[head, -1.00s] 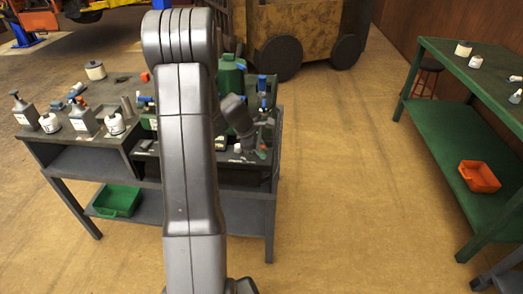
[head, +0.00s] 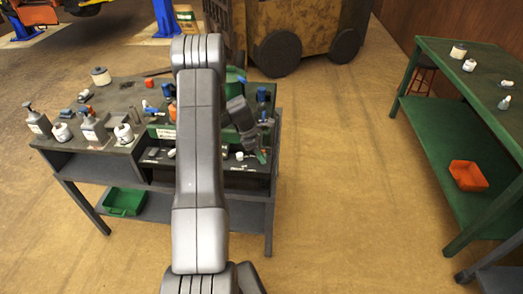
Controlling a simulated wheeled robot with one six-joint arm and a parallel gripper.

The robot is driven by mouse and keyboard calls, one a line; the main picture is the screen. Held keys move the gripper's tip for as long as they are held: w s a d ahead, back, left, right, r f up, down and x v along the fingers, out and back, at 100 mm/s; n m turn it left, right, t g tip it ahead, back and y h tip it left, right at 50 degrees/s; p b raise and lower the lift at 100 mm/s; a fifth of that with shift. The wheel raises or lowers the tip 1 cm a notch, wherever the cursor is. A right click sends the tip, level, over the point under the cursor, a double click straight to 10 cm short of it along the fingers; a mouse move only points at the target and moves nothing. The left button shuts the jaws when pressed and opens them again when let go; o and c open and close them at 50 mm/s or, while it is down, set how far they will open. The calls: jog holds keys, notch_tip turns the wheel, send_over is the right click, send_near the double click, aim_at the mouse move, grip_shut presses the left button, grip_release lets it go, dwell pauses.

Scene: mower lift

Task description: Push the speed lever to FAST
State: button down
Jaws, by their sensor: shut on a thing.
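I cannot make out the speed lever or a FAST mark in the head view. An orange machine (head: 33,12), cut off by the top left edge, shows by the blue lift posts; it may be the mower. My grey arm rises through the middle of the view and hides part of the workbench. My gripper (head: 261,151) is small in the picture, over the bench's right end, pointing down. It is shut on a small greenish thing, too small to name.
The workbench (head: 97,170) holds several bottles, a white roll (head: 101,76) and small parts; a green bin (head: 124,201) is on its lower shelf. A green table (head: 440,145) with an orange bin (head: 468,175) stands right. A large wheeled machine (head: 300,25) is behind. Floor between them is clear.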

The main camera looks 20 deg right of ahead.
jog(key=shift+s+a+f, duration=0.15)
jog(key=shift+s+f, duration=0.05)
jog(key=c, duration=1.3)
grip_release()
jog(key=shift+w+r, duration=0.1)
jog(key=shift+r, duration=0.05)
jog(key=shift+w+r, duration=0.1)
jog(key=shift+r, duration=0.1)
jog(key=b+v, duration=0.1)
jog(key=v, duration=1.2)
jog(key=shift+w+r, duration=0.15)
jog(key=shift+c, duration=0.3)
